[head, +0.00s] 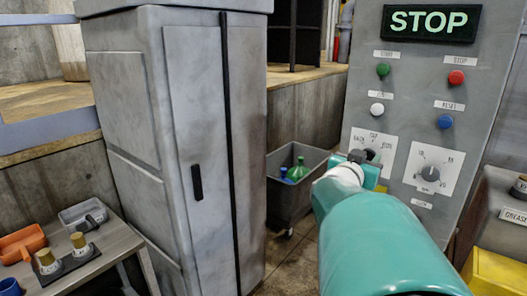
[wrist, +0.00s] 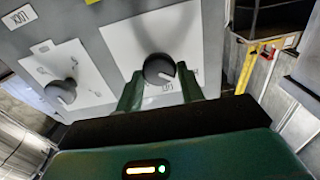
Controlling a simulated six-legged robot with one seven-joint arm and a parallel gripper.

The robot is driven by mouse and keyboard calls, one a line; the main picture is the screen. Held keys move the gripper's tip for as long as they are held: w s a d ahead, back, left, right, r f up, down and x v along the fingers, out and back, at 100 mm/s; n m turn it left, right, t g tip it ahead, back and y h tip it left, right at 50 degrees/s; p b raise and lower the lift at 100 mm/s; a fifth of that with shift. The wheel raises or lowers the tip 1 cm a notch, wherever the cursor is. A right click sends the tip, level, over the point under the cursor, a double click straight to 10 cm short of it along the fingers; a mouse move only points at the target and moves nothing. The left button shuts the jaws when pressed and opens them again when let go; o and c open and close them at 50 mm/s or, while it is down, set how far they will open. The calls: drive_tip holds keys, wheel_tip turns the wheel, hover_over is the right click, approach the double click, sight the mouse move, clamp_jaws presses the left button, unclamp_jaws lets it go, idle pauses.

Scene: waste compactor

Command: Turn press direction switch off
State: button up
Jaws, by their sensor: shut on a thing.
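The press direction switch is a dark round knob with a white pointer mark on a white labelled plate (head: 384,142). In the wrist view the knob (wrist: 158,69) sits between the two green fingers of my gripper (wrist: 160,92), which is shut on it. The wrist picture is turned over, and the pointer mark points to its lower right. In the head view my gripper (head: 370,165) is at the panel and covers most of the knob and the lower part of its plate.
A second dial (head: 429,173) is on the right. Above are a green button (head: 383,70), red button (head: 456,77), white button (head: 377,109), blue button (head: 445,121) and STOP sign (head: 431,22). A grey cabinet (head: 196,130), bin (head: 287,199) and tool table (head: 122,236) stand left.

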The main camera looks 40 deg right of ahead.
drive_tip(key=shift+m, duration=0.4)
drive_tip(key=m, duration=0.8)
drive_tip(key=shift+s+m, duration=0.1)
drive_tip(key=shift+m, duration=0.2)
drive_tip(key=o, duration=0.9)
drive_tip(key=shift+s+a, duration=0.1)
drive_tip(key=shift+a, duration=0.05)
drive_tip(key=shift+o, duration=0.4)
drive_tip(key=shift+f, duration=0.1)
